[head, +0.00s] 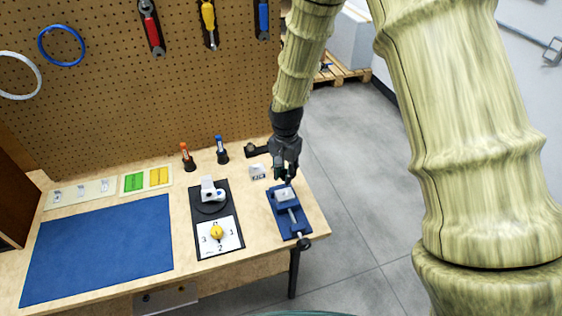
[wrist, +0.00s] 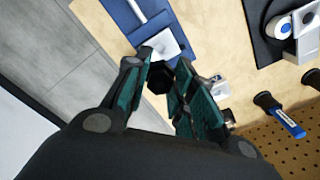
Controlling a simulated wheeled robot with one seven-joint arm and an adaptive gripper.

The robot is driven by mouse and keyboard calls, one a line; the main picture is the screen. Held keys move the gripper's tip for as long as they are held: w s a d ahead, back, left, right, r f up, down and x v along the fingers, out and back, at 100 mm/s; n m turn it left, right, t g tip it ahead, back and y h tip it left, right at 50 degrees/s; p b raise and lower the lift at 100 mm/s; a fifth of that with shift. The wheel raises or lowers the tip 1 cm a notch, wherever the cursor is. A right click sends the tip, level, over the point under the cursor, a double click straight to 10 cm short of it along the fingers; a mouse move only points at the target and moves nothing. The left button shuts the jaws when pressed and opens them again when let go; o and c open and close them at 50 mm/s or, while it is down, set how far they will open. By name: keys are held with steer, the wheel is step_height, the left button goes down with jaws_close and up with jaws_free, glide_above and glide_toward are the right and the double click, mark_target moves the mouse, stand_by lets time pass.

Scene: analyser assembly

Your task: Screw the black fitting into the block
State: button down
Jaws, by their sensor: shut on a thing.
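My gripper (head: 285,174) points down over the blue vise (head: 279,212) at the table's right end. In the wrist view my gripper (wrist: 164,62) is shut on the black fitting (wrist: 158,78), a dark hexagonal piece between its green-lined fingers. The pale metal block (head: 285,195) sits in the vise; it also shows in the wrist view (wrist: 163,43), just beyond the fitting. I cannot tell whether the fitting touches the block. The fitting's lower end and the block's hole are hidden.
A black plate (head: 201,239) with a numbered yellow-knob dial and a white device (head: 208,190) stands left of the vise. A white labelled piece (head: 258,172) and orange and blue tubes stand behind. A blue mat (head: 100,255) lies clear at left. The table's right edge is close.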

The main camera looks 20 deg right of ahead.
steer(key=shift+s+f, duration=0.1)
steer(key=shift+s, duration=0.15)
steer(key=shift+w+a+f+b, duration=0.1)
steer(key=shift+w+f+b, duration=0.15)
steer(key=shift+f+b, duration=0.65)
steer(key=shift+s+f+b, duration=0.2)
steer(key=shift+f+b, duration=0.45)
steer(key=shift+f, duration=0.3)
steer(key=shift+f+p, duration=0.3)
steer(key=shift+f, duration=1.35)
stand_by(2.3)
steer(key=shift+r+m+p, duration=0.15)
steer(key=shift+m+p, duration=0.2)
steer(key=shift+m, duration=1.65)
